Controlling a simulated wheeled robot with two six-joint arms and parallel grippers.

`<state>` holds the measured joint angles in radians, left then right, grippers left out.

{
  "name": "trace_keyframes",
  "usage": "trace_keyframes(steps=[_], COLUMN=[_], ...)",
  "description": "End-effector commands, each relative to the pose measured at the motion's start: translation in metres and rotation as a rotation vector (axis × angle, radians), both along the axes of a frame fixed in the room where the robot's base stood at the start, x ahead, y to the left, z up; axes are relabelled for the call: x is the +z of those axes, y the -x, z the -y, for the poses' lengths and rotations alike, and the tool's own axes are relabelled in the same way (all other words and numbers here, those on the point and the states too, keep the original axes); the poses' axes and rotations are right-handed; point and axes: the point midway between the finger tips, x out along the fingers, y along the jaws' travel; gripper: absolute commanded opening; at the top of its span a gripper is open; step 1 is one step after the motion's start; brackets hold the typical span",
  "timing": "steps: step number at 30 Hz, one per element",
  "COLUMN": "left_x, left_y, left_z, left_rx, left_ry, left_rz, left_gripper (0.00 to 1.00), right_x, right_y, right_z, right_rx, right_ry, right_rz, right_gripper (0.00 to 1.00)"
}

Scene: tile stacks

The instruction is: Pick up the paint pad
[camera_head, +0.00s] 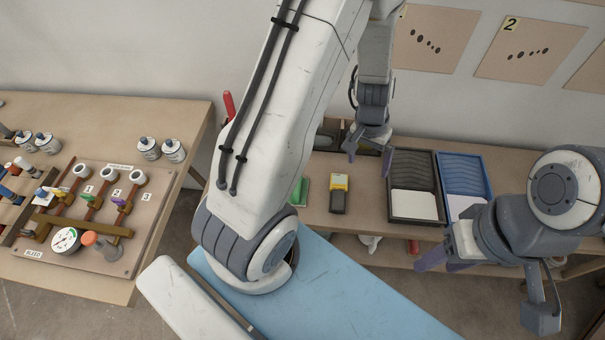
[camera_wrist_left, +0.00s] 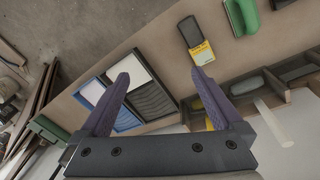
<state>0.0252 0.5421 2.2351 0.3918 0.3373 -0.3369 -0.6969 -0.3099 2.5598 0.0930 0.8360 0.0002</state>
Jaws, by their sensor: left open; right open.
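My left gripper (camera_head: 369,156) is open and empty above the back of the wooden bench. Its two purple fingers also show apart in the left wrist view (camera_wrist_left: 165,92). A green handled pad (camera_head: 299,191) lies on the bench, partly hidden by my arm; its raised grip shows in the left wrist view (camera_wrist_left: 241,15). A yellow-and-black block (camera_head: 338,194) lies to its right, also seen in the left wrist view (camera_wrist_left: 196,40). I cannot tell for certain which is the paint pad. My right gripper (camera_head: 445,257) is open and empty at the bench's front edge.
A black tray (camera_head: 413,222) and a blue tray (camera_head: 487,166), each with a white sheet, stand right of the block. A divided bin (camera_wrist_left: 270,80) stands at the bench's back. A second table (camera_head: 190,112) with a gauge board is at the left.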

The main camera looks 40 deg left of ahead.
Motion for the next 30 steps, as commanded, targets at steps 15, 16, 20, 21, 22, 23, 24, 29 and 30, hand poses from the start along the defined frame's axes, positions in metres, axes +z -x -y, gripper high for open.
trace_keyframes(steps=[15, 16, 20, 21, 22, 23, 24, 29, 30], left_x=[-0.141, -0.144, -0.157, -0.162, -0.166, -0.17, -0.175, -0.194, -0.196], left_y=[0.048, 0.049, 0.05, 0.049, 0.049, 0.049, 0.049, 0.049, 0.049], left_z=[-0.192, -0.194, -0.195, -0.194, -0.194, -0.194, -0.194, -0.193, -0.193], left_rx=[0.489, 0.493, 0.494, 0.494, 0.495, 0.493, 0.493, 0.492, 0.492], left_ry=[-0.109, -0.111, -0.111, -0.111, -0.111, -0.112, -0.112, -0.111, -0.111], left_rz=[-0.083, -0.084, -0.084, -0.084, -0.084, -0.084, -0.084, -0.084, -0.084], left_gripper=[1.0, 1.0, 1.0, 1.0, 1.0, 1.0, 1.0, 1.0, 1.0], right_x=[0.044, 0.042, 0.031, 0.025, 0.021, 0.017, 0.011, -0.008, -0.01], right_y=[0.0, 0.0, 0.0, 0.0, 0.0, 0.0, 0.0, 0.0, 0.0], right_z=[0.0, 0.0, 0.0, 0.0, 0.0, 0.0, 0.0, 0.0, 0.0], right_rx=[0.0, -0.001, -0.001, -0.001, -0.002, -0.002, -0.002, -0.002, -0.001], right_ry=[0.0, 0.0, 0.0, 0.0, 0.0, 0.0, 0.0, 0.0, 0.0], right_rz=[0.0, 0.0, 0.0, 0.0, 0.0, 0.0, 0.0, 0.0, 0.0], right_gripper=[0.5, 0.5, 0.5, 0.5, 0.5, 0.5, 0.5, 0.5, 0.5])
